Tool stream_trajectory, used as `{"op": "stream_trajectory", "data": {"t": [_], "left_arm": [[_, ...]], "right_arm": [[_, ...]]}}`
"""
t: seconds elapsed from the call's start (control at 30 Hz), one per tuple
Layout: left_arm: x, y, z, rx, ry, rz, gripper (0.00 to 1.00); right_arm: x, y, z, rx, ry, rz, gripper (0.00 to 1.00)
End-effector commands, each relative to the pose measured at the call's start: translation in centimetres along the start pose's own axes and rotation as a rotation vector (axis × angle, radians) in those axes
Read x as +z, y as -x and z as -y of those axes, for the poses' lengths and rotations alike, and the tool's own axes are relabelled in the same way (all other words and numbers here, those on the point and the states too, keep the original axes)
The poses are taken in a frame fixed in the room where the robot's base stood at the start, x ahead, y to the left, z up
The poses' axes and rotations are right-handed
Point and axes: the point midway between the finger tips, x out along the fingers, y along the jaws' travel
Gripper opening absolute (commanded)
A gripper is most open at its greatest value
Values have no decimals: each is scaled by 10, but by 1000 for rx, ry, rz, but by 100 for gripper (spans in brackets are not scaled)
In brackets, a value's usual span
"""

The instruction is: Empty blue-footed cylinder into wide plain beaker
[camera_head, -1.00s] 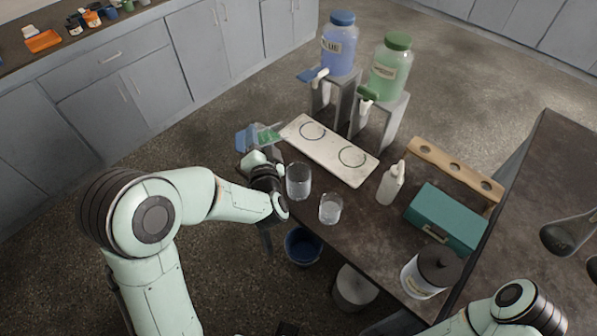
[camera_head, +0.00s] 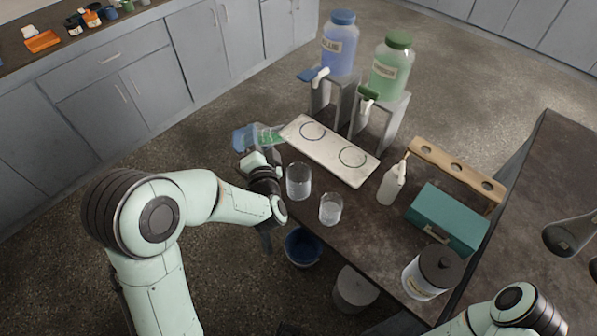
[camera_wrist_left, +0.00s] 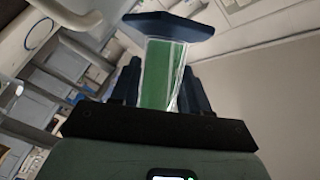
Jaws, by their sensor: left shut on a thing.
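The blue-footed cylinder (camera_head: 262,134) lies nearly on its side, held by my left gripper (camera_head: 255,160) near the left end of the dark table. It holds green liquid, and its blue foot points left in the head view. In the left wrist view the blue foot (camera_wrist_left: 168,24) and green liquid (camera_wrist_left: 156,75) show between the fingers of my left gripper (camera_wrist_left: 158,88). A wider clear beaker (camera_head: 298,182) stands upright on the table just right of the gripper. A smaller clear beaker (camera_head: 330,209) stands nearer. My right gripper is out of view.
A pale plate (camera_head: 330,150) with two rings lies behind the beakers, before blue (camera_head: 340,48) and green (camera_head: 390,68) dispensers. A wash bottle (camera_head: 391,185), teal box (camera_head: 447,220) and lidded jar (camera_head: 432,273) stand right. A blue bucket (camera_head: 303,248) is below the table edge.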

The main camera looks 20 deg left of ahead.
Motion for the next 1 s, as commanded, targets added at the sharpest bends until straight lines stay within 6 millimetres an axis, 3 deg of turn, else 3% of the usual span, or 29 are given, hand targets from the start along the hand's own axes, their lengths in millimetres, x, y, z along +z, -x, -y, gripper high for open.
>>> {"op": "stream_trajectory", "data": {"t": [1.0], "left_arm": [[3,-1,0,-53,-122,-37,6]], "right_arm": [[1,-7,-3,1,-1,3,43]]}}
